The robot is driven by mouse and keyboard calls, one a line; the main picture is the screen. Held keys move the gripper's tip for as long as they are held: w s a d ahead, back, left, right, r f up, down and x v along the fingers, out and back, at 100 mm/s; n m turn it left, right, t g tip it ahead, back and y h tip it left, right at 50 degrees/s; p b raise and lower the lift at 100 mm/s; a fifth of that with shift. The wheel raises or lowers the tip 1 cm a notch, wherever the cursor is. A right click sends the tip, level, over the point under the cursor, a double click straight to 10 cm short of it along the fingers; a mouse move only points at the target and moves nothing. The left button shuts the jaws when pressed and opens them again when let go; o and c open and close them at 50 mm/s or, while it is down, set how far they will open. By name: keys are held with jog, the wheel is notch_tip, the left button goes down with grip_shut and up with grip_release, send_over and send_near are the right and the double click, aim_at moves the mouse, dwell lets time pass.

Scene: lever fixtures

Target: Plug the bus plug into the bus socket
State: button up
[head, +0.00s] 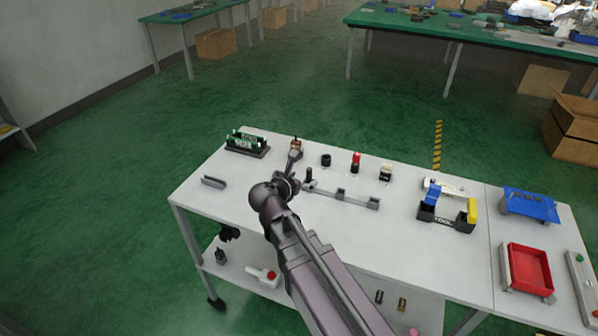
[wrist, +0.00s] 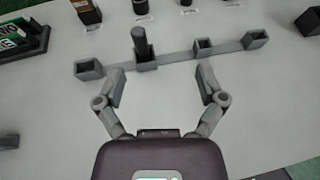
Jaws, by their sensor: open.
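No readable label shows which part is the bus plug or the bus socket. A dark upright peg (head: 309,174) stands in a square grey cup on a grey rail (head: 342,194); in the wrist view the peg (wrist: 141,42) rises from its cup (wrist: 146,62). Other square cups (wrist: 203,47) sit along the rail. Green lettered blocks on a black base (head: 247,144) stand at the table's back left. My gripper (wrist: 161,72) is open and empty, its fingertips apart in front of the rail, either side of the peg's cup. In the head view my gripper (head: 292,172) partly hides the rail's left end.
A back row holds a brown-topped part (head: 296,143), a black cylinder (head: 326,160), a red-topped part (head: 356,162) and a dark block (head: 386,173). A grey bracket (head: 213,182) lies left. A black caddy (head: 446,218) and red tray (head: 528,270) stand right. The table's front middle is clear.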

jog(key=shift+s+d+f+h, duration=0.15)
jog(key=shift+s+d+f, duration=0.05)
jog(key=shift+s, duration=0.4)
jog(key=shift+s+d+f+h, duration=0.15)
jog(key=shift+s+d, duration=0.05)
jog(key=shift+s, duration=0.35)
